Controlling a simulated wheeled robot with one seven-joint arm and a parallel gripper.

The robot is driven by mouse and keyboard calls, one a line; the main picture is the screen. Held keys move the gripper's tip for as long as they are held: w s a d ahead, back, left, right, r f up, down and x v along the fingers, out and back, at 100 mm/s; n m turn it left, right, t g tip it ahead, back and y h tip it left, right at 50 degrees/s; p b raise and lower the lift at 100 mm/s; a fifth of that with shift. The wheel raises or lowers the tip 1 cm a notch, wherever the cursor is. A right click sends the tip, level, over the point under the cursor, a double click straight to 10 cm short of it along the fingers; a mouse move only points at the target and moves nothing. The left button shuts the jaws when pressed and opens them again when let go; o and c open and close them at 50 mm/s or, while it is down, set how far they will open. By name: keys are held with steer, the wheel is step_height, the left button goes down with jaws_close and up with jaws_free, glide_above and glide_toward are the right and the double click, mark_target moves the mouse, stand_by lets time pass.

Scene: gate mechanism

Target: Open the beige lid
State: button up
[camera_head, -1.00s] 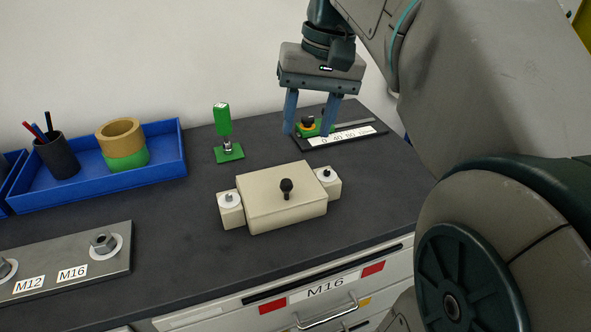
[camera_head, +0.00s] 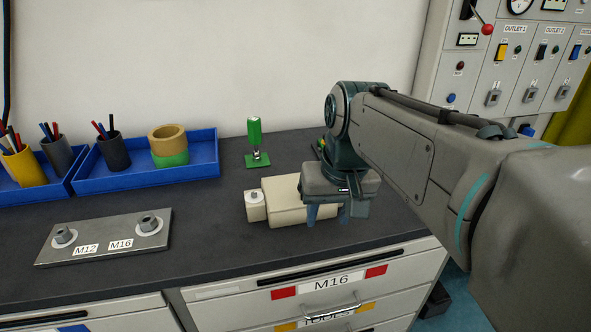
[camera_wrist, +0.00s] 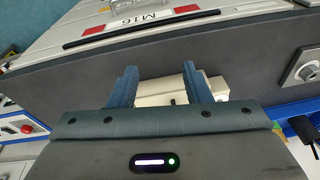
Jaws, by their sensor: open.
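The beige lid (camera_head: 284,200) is a box-like block on the dark bench, its right part hidden behind my gripper in the head view. My gripper (camera_head: 327,219) is open and empty, pointing down over the lid's right part. In the wrist view the lid (camera_wrist: 154,90) shows between and beyond the two blue fingers of my gripper (camera_wrist: 159,75). A small dark spot, perhaps the lid's black knob, shows between the fingers. I cannot tell whether the fingers touch anything.
A green upright handle (camera_head: 255,138) stands behind the lid. A blue tray (camera_head: 200,165) with a cup and rings is at the back left. A metal plate (camera_head: 75,245) with bolts lies front left. Drawers (camera_head: 330,285) are below the bench edge; a control panel (camera_head: 515,75) is at right.

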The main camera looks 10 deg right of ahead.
stand_by(0.3)
steer(key=s+f+n, duration=0.1)
steer(key=s+f, duration=0.4)
steer(key=f, duration=0.3)
steer(key=w+d+r+m+g+y+p, duration=0.2)
steer(key=w+r+p, duration=0.2)
steer(key=w+r, duration=1.4)
steer(key=p+x, duration=0.1)
steer(key=x, duration=1.2)
steer(key=shift+w+d+f, duration=0.1)
steer(key=shift+f, duration=0.1)
jaws_close()
steer(key=shift+r, duration=0.1)
